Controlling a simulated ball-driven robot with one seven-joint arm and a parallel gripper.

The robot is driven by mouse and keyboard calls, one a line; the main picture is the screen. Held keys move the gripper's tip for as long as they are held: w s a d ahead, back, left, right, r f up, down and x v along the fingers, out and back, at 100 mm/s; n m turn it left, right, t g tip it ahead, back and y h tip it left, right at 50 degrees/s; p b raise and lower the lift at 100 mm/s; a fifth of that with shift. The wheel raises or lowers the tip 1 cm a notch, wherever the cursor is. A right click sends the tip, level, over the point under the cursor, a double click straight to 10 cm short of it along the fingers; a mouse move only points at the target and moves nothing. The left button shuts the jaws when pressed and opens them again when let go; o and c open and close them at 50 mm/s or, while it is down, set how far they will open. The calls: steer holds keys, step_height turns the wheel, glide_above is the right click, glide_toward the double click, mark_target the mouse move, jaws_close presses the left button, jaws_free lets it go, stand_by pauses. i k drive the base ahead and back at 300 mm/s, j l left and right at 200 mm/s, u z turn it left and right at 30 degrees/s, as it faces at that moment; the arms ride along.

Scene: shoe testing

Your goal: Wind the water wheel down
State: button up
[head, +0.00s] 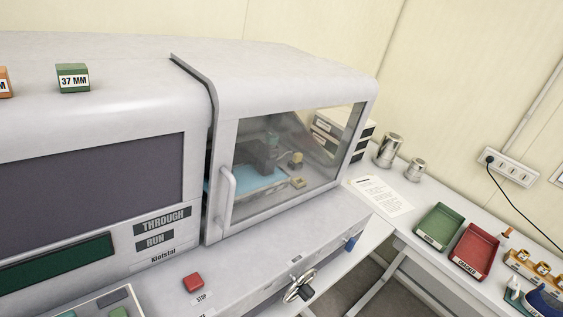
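A metal handwheel (298,285) with spokes and a dark knob is mounted on the front of the grey testing machine (330,215), low in the head view. A small label sits on the ledge above it, too small to read, so I cannot tell from it whether this is the water wheel. A small blue handle (351,243) is on the same front, to the right of the wheel. My gripper is not in the head view, and nothing touches the wheel.
The machine's windowed door (300,150) is shut, with a vertical handle (226,200). A red stop button (193,282) is left of the wheel. A green tray (439,225) and a red tray (474,250) stand on the right bench. Space before the wheel looks clear.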

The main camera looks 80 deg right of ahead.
mark_target(305, 291)
steer(key=j+z, duration=0.1)
steer(key=z, duration=1.95)
steer(key=l+u, duration=0.5)
steer(key=l, duration=0.35)
steer(key=k, duration=0.05)
